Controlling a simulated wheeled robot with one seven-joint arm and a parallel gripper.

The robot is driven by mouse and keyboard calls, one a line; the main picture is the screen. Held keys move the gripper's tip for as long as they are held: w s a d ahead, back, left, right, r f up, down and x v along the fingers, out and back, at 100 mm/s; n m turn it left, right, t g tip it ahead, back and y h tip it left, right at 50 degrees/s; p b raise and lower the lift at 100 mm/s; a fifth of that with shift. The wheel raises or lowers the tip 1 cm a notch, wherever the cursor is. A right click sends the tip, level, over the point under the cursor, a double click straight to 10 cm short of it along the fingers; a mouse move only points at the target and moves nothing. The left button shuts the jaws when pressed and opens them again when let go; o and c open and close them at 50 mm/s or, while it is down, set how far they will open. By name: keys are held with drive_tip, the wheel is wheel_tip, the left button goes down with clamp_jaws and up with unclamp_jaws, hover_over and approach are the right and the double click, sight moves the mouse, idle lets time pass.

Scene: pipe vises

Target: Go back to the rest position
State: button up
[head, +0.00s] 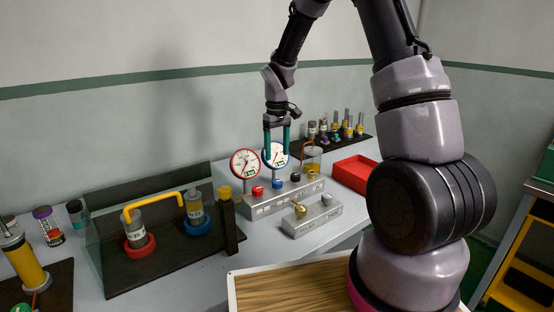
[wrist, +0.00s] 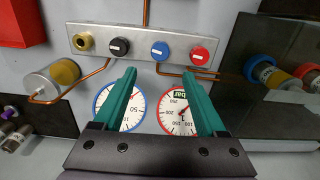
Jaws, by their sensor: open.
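My gripper (head: 277,136) hangs with its teal fingers pointing down above the metal manifold block. It is open and empty, and it also shows in the wrist view (wrist: 163,92). In the head view the fingers overlap the blue-rimmed gauge (head: 275,156). The red-rimmed gauge (head: 244,163) stands to their left. In the wrist view the two dials lie beyond the fingers, the blue-rimmed one (wrist: 130,112) partly hidden by the left finger and the red-rimmed one (wrist: 175,112) partly by the right. I cannot tell how far the fingertips are from them.
The manifold (head: 284,196) carries red, blue and black knobs. A smaller metal block (head: 312,216) stands in front. A red bin (head: 355,172) is at right. A dark board (head: 165,268) with a yellow bent pipe (head: 150,203) is at left. The space above the bench is mostly clear.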

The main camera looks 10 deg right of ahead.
drive_tip(key=shift+r, duration=0.15)
drive_tip(key=s+d+r+m+t+y, duration=0.1)
drive_tip(key=s+d+r+m+t, duration=0.15)
drive_tip(key=s+r, duration=0.75)
drive_tip(key=s+d+r+m+t, duration=0.3)
drive_tip(key=s+r, duration=0.4)
drive_tip(key=r, duration=0.6)
drive_tip(key=s+r+m+t+y, duration=0.1)
drive_tip(key=s+r+m, duration=0.2)
drive_tip(key=s, duration=0.5)
drive_tip(key=shift+s+d+t, duration=0.25)
drive_tip(key=shift+d+t, duration=0.1)
drive_tip(key=shift+w, duration=0.1)
drive_tip(key=shift+c, duration=0.4)
